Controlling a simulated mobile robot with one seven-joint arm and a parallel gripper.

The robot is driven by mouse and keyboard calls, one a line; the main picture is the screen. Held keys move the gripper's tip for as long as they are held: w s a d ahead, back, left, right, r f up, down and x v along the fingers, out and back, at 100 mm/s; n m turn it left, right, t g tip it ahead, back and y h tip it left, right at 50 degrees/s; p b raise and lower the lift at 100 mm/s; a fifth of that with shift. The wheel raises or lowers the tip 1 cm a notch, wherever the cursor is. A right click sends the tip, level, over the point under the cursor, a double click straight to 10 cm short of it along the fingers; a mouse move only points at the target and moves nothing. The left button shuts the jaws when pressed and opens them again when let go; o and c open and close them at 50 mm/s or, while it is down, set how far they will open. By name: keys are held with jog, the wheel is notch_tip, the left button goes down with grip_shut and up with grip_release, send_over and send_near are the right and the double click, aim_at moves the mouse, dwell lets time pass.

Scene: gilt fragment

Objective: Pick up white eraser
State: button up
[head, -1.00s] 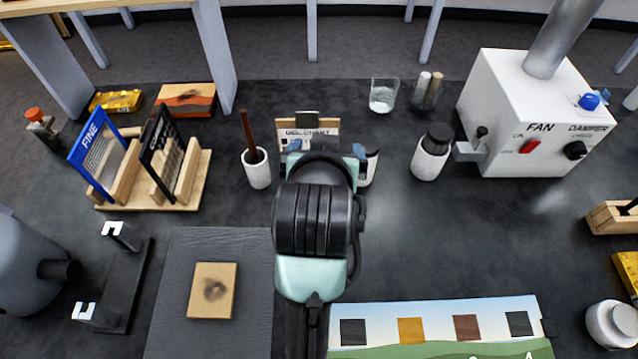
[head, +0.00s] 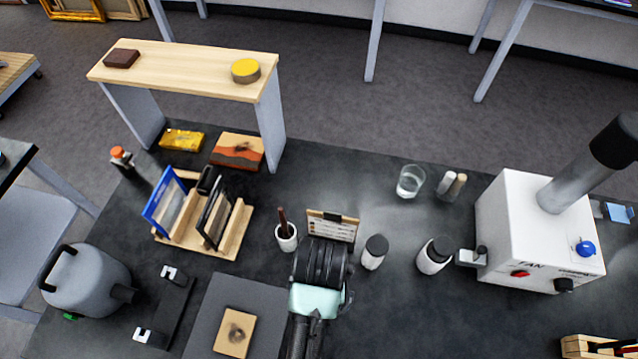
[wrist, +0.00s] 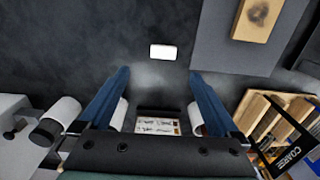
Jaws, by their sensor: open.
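A small white block, likely the white eraser (wrist: 163,52), lies on the dark tabletop in the wrist view, just left of the grey mat. My gripper (wrist: 159,74) shows there as two blue fingers spread apart, with nothing between their tips. The eraser appears just past the fingertips, roughly centred between them and apart from both. In the head view my arm's end stands over the table in front of the chart card, and its fingers are hidden. I cannot make out the eraser in the head view; the arm may cover it.
A grey mat (head: 209,316) bears a tan scorched block (head: 234,332). A wooden rack (head: 236,228) of sieves, a brush cup (head: 286,240), a chart card (head: 333,225) and white jars (head: 373,254) stand around my arm. A white fan box (head: 518,225) is at right.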

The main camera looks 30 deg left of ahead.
notch_tip(320, 180, down, 6)
jog(key=shift+r, duration=0.2)
jog(key=f, duration=0.1)
jog(key=f+p, duration=0.1)
jog(key=f, duration=0.1)
jog(key=shift+s+a+f, duration=0.2)
jog(key=shift+a+f, duration=0.1)
jog(key=shift+f, duration=0.75)
jog(key=c, duration=1.4)
jog(key=shift+r, duration=0.15)
jog(key=shift+c, duration=0.2)
notch_tip(320, 180, up, 10)
